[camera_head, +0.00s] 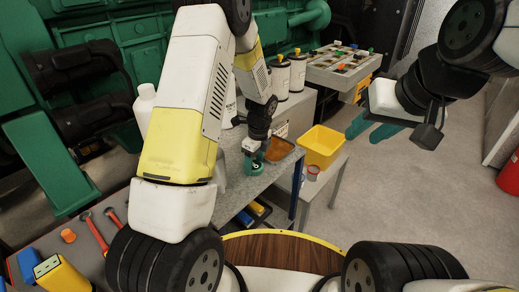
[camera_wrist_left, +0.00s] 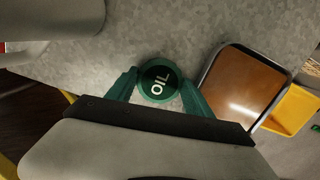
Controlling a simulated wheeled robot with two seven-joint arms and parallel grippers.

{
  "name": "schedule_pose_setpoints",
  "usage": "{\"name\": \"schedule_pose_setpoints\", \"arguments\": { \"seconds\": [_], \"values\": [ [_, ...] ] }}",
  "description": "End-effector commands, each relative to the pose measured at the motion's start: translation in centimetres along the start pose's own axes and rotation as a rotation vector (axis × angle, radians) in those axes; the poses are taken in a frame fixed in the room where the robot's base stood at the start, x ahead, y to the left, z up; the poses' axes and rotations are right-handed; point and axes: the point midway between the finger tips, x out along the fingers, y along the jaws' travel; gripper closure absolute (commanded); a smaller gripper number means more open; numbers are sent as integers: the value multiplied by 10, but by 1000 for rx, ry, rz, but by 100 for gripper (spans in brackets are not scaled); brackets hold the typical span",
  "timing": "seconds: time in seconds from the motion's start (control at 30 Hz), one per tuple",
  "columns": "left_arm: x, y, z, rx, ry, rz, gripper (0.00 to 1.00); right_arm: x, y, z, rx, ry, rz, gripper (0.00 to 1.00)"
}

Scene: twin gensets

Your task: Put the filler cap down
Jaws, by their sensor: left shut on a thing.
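The filler cap (camera_wrist_left: 158,80) is a round dark green cap marked "OIL", seen from above in the left wrist view. My left gripper (camera_head: 256,162) is shut on it, with one green finger on each side. In the head view the cap (camera_head: 254,168) is small and partly hidden by the fingers, low over the grey bench top (camera_head: 232,186). I cannot tell whether its underside touches the bench. My right gripper (camera_head: 374,128) is empty, its two fingers apart, over the floor at the right.
A brown tray (camera_wrist_left: 243,88) lies just right of the cap. A yellow bin (camera_head: 322,146) and a red-rimmed cup (camera_head: 313,172) stand further right. White bottles (camera_head: 281,78) stand behind. Bare bench surrounds the cap's left.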

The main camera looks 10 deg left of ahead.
Motion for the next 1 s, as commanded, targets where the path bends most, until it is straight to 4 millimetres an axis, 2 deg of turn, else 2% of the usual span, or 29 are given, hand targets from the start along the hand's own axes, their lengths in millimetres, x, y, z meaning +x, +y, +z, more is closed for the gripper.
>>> {"name": "schedule_pose_setpoints", "arguments": {
  "seconds": [0.03,0.07,0.37,0.47,0.57,0.8,1.0],
  "values": [
    [1,0,0,0,0,0,36,0,0,0,0,0,0,64],
    [1,0,0,0,0,0,31,0,0,0,0,0,0,64],
    [0,0,0,0,0,0,31,0,0,0,0,0,0,64],
    [-6,0,0,0,0,0,31,0,0,0,0,0,0,64],
    [-20,-1,1,-1,0,-3,31,0,0,0,0,0,0,64],
    [-72,-1,1,-1,0,-5,31,0,0,0,0,0,0,64],
    [-106,-1,0,0,0,-2,31,0,0,0,0,0,0,64]
  ]
}}
